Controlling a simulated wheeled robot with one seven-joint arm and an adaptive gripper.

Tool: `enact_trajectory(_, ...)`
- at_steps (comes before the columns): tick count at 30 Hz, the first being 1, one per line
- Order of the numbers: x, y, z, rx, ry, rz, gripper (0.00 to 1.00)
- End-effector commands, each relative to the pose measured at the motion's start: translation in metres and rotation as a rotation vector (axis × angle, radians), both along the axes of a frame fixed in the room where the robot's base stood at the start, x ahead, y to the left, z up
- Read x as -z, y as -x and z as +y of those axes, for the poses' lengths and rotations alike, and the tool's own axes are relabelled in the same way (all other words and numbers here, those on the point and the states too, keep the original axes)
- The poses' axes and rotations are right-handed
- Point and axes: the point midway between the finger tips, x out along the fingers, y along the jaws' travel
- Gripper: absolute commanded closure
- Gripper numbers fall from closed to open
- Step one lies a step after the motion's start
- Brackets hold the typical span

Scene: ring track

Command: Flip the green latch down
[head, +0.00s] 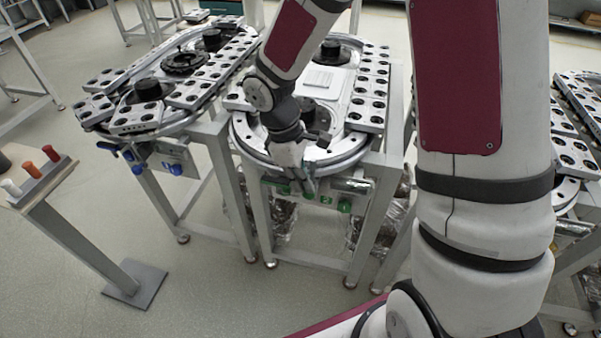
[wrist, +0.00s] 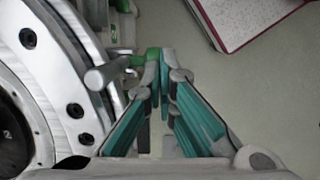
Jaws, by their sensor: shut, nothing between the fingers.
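My gripper (head: 307,188) is in front of the middle ring-track table, at the green fittings on its front edge. In the wrist view the gripper's fingertips (wrist: 160,60) meet and hold nothing. A green latch piece (wrist: 138,60) with a grey cylindrical pin is just left of the fingertips, touching or nearly touching them; I cannot tell which. In the head view green parts (head: 344,206) show along the table front to the right of my gripper. My gripper partly hides the latch there, and its exact tilt is unclear.
The ring track (wrist: 75,60) curves close along the left of the wrist view. A similar table with blue fittings (head: 176,169) stands to the left. A post with white, orange and red pegs (head: 32,168) stands at far left. Open floor lies between the post and tables.

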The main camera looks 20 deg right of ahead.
Motion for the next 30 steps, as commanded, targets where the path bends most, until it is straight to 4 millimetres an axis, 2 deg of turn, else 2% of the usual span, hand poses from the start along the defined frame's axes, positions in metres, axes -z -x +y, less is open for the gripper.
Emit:
enact_trajectory(11, 0.004, 0.0, 0.0, -0.001, 0.0, 0.0, 1.0)
enact_trajectory(21, 0.06, -0.001, 0.0, -0.003, 0.001, 0.003, 1.0)
enact_trajectory(25, 0.071, -0.001, 0.0, -0.001, 0.0, 0.0, 1.0)
enact_trajectory(30, 0.073, 0.0, 0.0, 0.0, -0.001, 0.001, 1.0)
